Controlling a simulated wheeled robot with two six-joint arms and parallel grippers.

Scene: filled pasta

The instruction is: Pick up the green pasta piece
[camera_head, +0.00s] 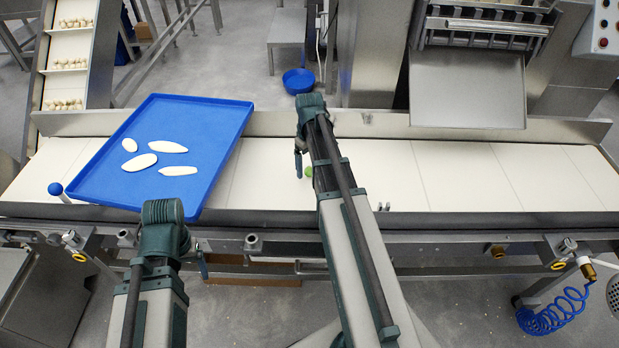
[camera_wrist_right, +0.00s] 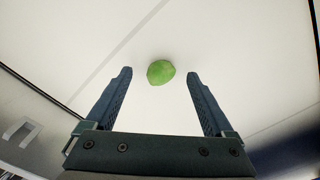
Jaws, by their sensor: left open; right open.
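The green pasta piece (camera_wrist_right: 160,72) is small and roundish and lies on the white conveyor belt. In the right wrist view it is between and slightly beyond the fingertips of my right gripper (camera_wrist_right: 159,80), which is open, with a gap on both sides. In the head view the green piece (camera_head: 308,171) is partly hidden by my right arm, and my right gripper (camera_head: 299,163) hangs just left of it. My left gripper (camera_head: 203,265) is only partly visible, low in front of the conveyor's edge, and is open and away from the piece.
A blue tray (camera_head: 215,135) with several flat pale pieces lies across the belt's left part. The belt (camera_head: 480,180) is clear to the right. A metal rail runs along its back, with a machine chute (camera_head: 468,90) behind. A blue-knobbed lever (camera_head: 55,189) stands at the front left.

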